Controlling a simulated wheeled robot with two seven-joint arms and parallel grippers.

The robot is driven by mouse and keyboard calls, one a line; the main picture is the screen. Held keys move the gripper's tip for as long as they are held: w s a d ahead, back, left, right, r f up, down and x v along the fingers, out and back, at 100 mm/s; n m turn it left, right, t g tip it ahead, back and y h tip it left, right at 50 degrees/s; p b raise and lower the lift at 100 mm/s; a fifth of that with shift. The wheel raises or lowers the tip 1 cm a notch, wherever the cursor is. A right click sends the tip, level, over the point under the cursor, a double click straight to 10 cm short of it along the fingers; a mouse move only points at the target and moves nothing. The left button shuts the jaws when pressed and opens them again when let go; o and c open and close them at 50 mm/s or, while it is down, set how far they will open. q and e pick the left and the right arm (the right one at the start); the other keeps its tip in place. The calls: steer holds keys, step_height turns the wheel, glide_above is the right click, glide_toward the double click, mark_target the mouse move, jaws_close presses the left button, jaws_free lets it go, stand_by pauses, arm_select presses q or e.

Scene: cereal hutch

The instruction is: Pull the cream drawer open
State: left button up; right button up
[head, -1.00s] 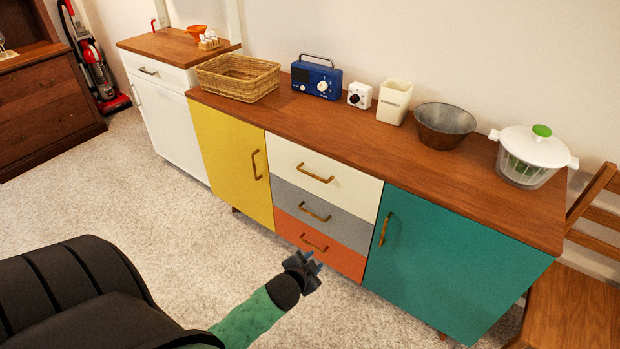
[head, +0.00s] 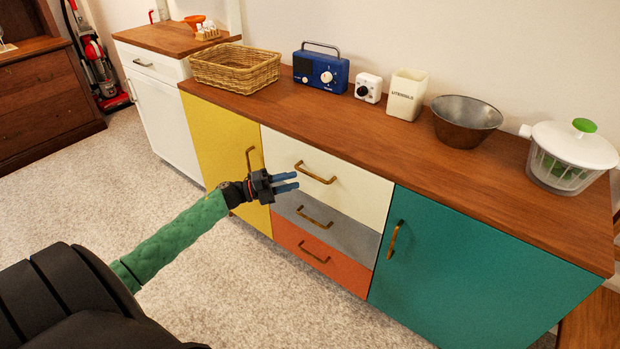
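The cream drawer (head: 345,190) is the top one of three stacked drawers in the middle of the hutch. It is closed, with a brass bar handle (head: 315,173) across its front. My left gripper (head: 294,182) is in front of the hutch, just left of and slightly below the handle in the picture. Its two blue fingers point right and are apart with nothing between them. It appears clear of the handle, though the exact depth is hard to tell. My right gripper is not in view.
Below are a grey drawer (head: 350,236) and an orange drawer (head: 340,267), both closed. A yellow door (head: 215,140) is at left, a teal door (head: 480,260) at right. A basket, radio, utensil holder, bowl and salad spinner stand on top. Carpet in front is clear.

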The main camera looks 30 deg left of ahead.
mark_target(310, 175)
arm_select(q)
steer(key=shift+m+g+h, duration=0.3)
steer(key=shift+m+g, duration=0.4)
steer(key=shift+m, duration=0.1)
steer(key=shift+w+a+r+x, duration=0.1)
steer(key=shift+x, duration=1.05)
steer(key=shift+w+a+r+x, duration=0.1)
steer(key=shift+x, duration=1.05)
steer(key=shift+w+a+x, duration=0.1)
steer(key=shift+x, duration=1)
jaws_close()
